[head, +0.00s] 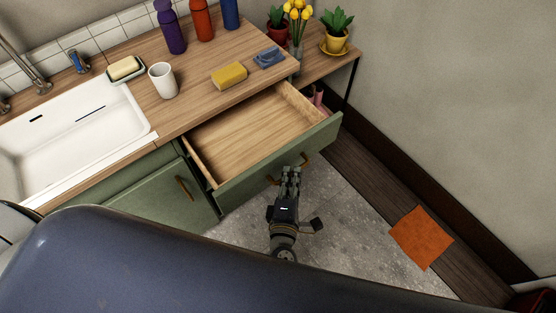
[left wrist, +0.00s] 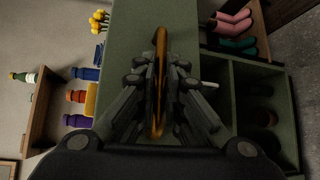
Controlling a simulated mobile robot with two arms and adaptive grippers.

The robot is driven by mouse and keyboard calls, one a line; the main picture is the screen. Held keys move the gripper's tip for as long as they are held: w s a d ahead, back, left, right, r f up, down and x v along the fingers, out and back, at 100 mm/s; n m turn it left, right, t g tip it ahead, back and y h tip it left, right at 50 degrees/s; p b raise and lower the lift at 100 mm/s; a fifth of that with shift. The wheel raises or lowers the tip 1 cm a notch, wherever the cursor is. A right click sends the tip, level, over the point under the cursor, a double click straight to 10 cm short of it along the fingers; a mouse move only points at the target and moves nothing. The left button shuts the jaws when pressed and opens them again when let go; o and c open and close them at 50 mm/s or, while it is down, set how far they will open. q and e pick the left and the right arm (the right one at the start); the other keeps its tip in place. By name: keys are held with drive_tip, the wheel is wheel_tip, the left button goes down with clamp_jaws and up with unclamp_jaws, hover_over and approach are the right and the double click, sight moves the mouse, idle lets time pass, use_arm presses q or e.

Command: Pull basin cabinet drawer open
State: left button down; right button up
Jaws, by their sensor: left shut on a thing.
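The basin cabinet drawer (head: 246,133) is pulled out from under the wooden counter, and its wooden inside looks empty. Its green front (head: 239,184) faces me, with a brass handle (head: 304,160) on it. My left gripper (head: 289,174) is at the handle, its fingers shut around the bar. In the left wrist view the brass handle (left wrist: 160,75) runs between the two fingers of the left gripper (left wrist: 159,95), against the green drawer front (left wrist: 135,30). The middle of the handle is hidden by the fingers in the head view. My right gripper is not in view.
A green cabinet door (head: 165,200) with its own brass handle stands left of the drawer. The counter (head: 190,75) carries a white cup (head: 163,80), a yellow sponge (head: 229,75) and bottles. An orange cloth (head: 421,238) lies on the floor at the right.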

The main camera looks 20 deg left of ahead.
use_arm(q)
drive_tip(key=shift+s+d, duration=0.75)
drive_tip(key=shift+d, duration=0.2)
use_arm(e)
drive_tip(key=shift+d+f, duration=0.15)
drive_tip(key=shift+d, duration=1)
use_arm(q)
drive_tip(key=c, duration=1.7)
unclamp_jaws()
drive_tip(key=s, duration=0.4)
drive_tip(key=s+d+r, duration=0.1)
drive_tip(key=s, duration=0.7)
drive_tip(key=shift+d+r, duration=0.15)
drive_tip(key=shift+r, duration=0.2)
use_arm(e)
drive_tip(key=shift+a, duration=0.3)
use_arm(q)
drive_tip(key=shift+w, duration=0.1)
